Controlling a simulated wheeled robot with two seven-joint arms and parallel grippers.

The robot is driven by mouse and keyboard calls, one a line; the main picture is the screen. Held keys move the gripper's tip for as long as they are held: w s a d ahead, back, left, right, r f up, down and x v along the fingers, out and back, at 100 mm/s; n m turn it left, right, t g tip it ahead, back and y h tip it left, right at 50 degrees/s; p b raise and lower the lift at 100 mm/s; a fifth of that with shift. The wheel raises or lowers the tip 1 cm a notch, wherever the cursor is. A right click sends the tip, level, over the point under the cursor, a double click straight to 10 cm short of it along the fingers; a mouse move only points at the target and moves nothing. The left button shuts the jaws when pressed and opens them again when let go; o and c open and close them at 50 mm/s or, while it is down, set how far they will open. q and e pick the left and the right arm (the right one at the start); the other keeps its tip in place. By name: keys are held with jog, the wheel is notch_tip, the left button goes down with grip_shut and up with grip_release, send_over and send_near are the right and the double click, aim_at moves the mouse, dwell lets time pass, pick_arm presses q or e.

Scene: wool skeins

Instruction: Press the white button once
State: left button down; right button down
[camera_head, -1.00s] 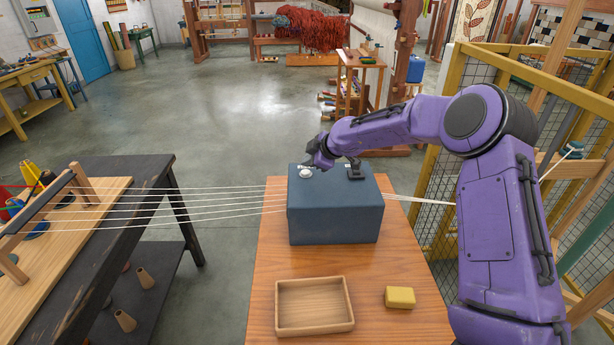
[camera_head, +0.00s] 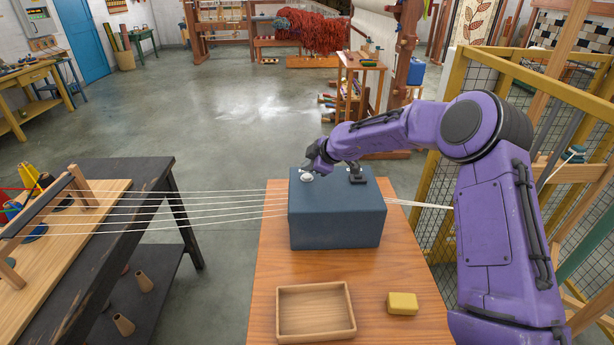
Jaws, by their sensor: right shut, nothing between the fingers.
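The white button (camera_head: 306,177) sits on the top left of a blue-grey box (camera_head: 338,222) on the wooden table. My right gripper (camera_head: 311,171) is shut and empty, reaching in from the right with its fingertips pointing down at the button. The fingertips overlap the button's upper edge in the picture; I cannot tell whether they touch it or whether it is pushed in. A small black fitting (camera_head: 356,177) stands on the box to the right of the button. My left gripper is not in view.
Several white yarn strands (camera_head: 230,210) run from a wooden frame on the dark table at left to the box. An empty wooden tray (camera_head: 316,335) and a yellow block (camera_head: 402,303) lie in front of it. A yellow mesh fence (camera_head: 500,80) stands at right.

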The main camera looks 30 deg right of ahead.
aim_at(309, 177)
jog(key=shift+f, duration=0.1)
dwell(0.7)
jog(key=shift+f+b, duration=0.35)
jog(key=shift+b, duration=0.1)
jog(key=shift+f+b, duration=0.45)
jog(key=shift+f, duration=0.05)
dwell(0.5)
jog(key=shift+r, duration=0.1)
jog(key=shift+r+p, duration=0.7)
jog(key=shift+r, duration=0.15)
notch_tip(309, 177, up, 5)
jog(key=p, duration=0.4)
jog(key=shift+r, duration=0.1)
dwell(0.6)
